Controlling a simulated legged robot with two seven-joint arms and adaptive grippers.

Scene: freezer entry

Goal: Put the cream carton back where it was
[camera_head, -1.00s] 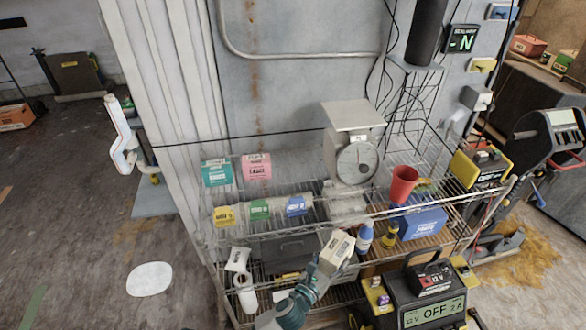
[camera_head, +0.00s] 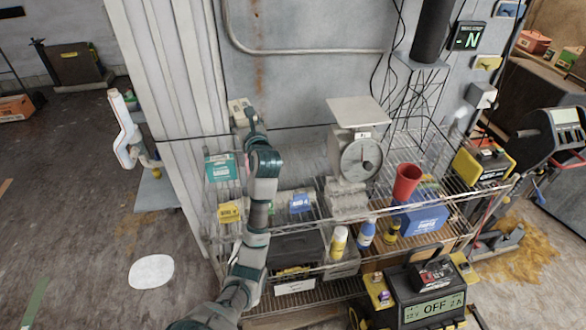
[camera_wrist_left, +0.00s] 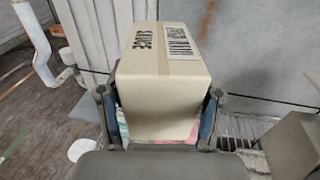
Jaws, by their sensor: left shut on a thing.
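The cream carton (camera_head: 238,104) has black lettering and is held by my left gripper (camera_head: 246,118), raised above the left end of the wire rack's upper shelf, close to the wall. In the head view my arm hides most of the pink carton and the green box. My right gripper is not in view.
A yellow box (camera_head: 229,211) and a blue box (camera_head: 301,203) stand at the upper shelf's front. A scale (camera_head: 360,150) and a red cup (camera_head: 406,182) stand right of my arm. Bottles (camera_head: 366,232) stand lower down. A dark cable crosses the wall behind the carton.

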